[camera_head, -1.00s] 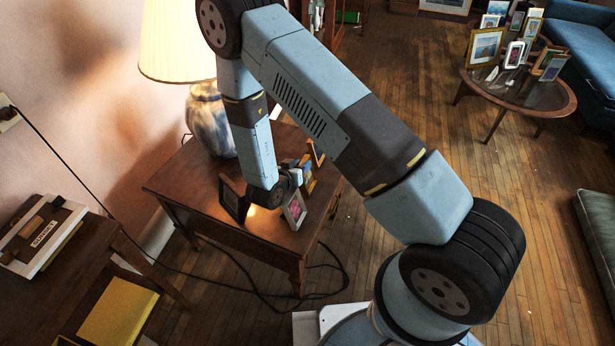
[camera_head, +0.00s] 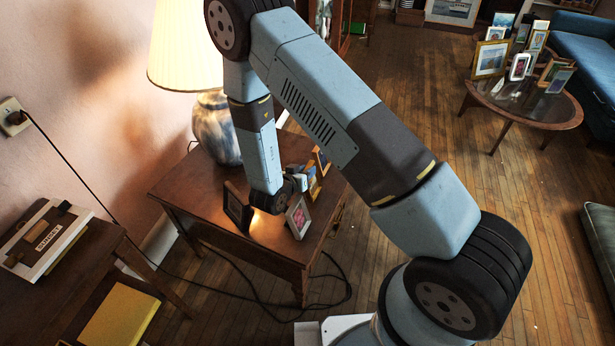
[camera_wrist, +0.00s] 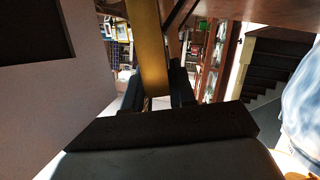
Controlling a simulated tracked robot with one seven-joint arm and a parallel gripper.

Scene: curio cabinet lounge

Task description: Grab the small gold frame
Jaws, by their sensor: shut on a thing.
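The small gold frame shows edge-on as a gold strip (camera_wrist: 148,50) in the wrist view. It stands between the two dark fingers of my gripper (camera_wrist: 155,90), which are shut on it. In the head view my gripper (camera_head: 298,184) is low over the wooden side table (camera_head: 190,180), among small picture frames. A gold-edged frame (camera_head: 314,183) shows just right of the gripper there, partly hidden by it. I cannot tell whether the held frame still touches the table.
A dark frame (camera_head: 237,208) and a pale frame with a pink picture (camera_head: 298,217) stand close beside my gripper. Another gold-toned frame (camera_head: 322,161) is behind. A lamp (camera_head: 215,128) stands at the back left. Several frames stand on a round table (camera_head: 555,112) far right.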

